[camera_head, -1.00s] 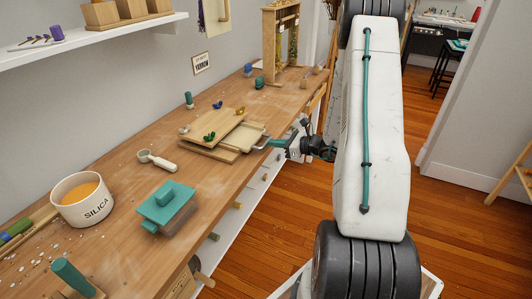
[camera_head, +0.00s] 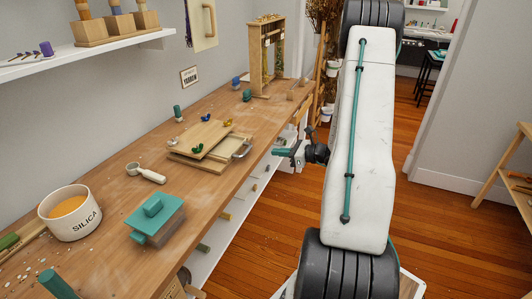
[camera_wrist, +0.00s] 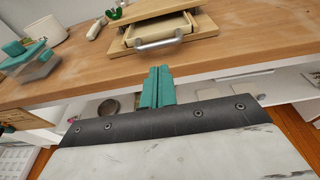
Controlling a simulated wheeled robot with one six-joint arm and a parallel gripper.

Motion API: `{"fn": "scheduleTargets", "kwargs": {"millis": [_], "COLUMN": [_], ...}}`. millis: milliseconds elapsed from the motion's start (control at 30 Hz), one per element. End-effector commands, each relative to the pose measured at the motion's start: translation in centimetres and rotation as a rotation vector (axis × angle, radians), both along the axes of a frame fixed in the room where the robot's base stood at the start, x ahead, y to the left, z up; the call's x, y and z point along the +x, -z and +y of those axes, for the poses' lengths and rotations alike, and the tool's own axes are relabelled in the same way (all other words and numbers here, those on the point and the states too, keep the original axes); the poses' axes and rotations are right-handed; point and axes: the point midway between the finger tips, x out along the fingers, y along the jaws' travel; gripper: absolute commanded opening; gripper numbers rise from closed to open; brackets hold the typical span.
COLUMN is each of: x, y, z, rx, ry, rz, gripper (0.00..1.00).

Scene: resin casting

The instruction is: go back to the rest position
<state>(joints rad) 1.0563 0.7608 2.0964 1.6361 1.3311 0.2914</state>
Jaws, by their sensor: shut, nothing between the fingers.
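My gripper (camera_head: 276,151) is off the front edge of the workbench (camera_head: 110,185), to the right of the stacked wooden boards. In the wrist view its teal fingers (camera_wrist: 157,85) are together with nothing between them. They point toward the bench edge, apart from the wooden tray (camera_wrist: 180,33) and its metal handle (camera_wrist: 158,43). My white arm link stands large at the right of the head view.
On the bench are a silica pot (camera_head: 68,213), a teal-lidded box (camera_head: 155,222), a white scoop (camera_head: 146,172) and the wooden boards (camera_head: 203,138). A wooden rack (camera_head: 266,55) stands at the far end. The floor (camera_head: 440,228) at right is clear.

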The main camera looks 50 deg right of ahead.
Motion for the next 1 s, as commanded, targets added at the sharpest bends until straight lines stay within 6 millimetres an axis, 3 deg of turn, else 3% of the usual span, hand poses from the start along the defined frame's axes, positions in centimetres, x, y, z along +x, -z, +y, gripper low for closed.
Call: {"fn": "scheduleTargets", "kwargs": {"millis": [100, 233, 667, 833, 1000], "x": [-2.2, -3.5, -4.1, -6.0, -7.9], "y": [-0.5, -0.8, -0.8, 0.3, -2.5], "z": [-1.1, -1.6, -1.5, 1.8, 7.8], "rx": [-0.001, -0.002, -0.019, -0.068, -0.218], "ry": [0.006, 0.004, -0.014, -0.162, -0.455], "rz": [0.001, 0.000, 0.000, 0.036, 0.058], "gripper": [0.00, 0.00, 0.00, 0.00, 0.00]}}
